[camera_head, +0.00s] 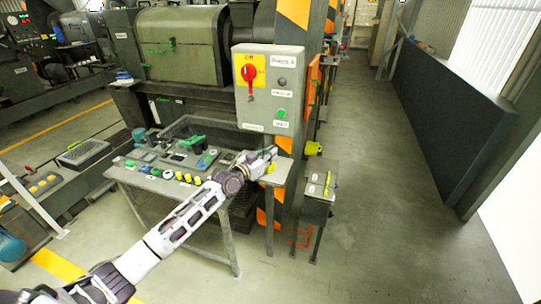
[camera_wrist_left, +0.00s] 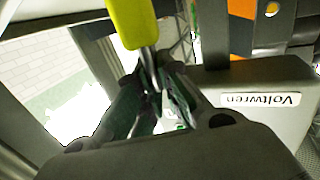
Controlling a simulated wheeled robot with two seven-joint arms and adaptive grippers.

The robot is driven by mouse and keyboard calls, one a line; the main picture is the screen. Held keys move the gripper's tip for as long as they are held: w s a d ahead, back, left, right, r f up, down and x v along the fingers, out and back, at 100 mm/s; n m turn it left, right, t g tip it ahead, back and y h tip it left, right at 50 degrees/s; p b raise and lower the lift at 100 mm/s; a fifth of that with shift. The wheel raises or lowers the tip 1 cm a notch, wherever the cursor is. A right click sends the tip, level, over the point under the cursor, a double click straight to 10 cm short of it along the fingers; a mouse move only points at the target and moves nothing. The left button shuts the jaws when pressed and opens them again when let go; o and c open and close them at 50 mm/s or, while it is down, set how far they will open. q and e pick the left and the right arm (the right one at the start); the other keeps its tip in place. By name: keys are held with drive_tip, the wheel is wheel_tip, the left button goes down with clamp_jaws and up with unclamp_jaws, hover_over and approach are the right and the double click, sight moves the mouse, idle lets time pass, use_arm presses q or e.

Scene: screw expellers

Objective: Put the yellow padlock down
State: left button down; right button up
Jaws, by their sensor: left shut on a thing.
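The yellow padlock (camera_wrist_left: 132,22) shows large at the top of the left wrist view, with its metal shackle (camera_wrist_left: 148,65) reaching down between my fingers. My left gripper (camera_wrist_left: 155,92) is shut on it at the shackle. In the head view my left gripper (camera_head: 268,157) is over the right end of the grey table (camera_head: 130,180), just below the control box. A small yellow patch (camera_head: 270,168) under the fingertips seems to be the padlock. I cannot tell whether it touches the table. My right gripper is not in view.
Several small yellow items (camera_head: 190,180) and a dark mesh crate (camera_head: 205,130) are on the table. The grey control box (camera_head: 268,90) with a red switch stands close behind my gripper. A grey box (camera_head: 320,185) stands to the right. The aisle floor (camera_head: 390,220) is clear.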

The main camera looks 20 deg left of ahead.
use_arm(q)
drive_tip(key=shift+f, duration=0.1)
drive_tip(key=c, duration=1.6)
unclamp_jaws()
drive_tip(key=shift+v, duration=6)
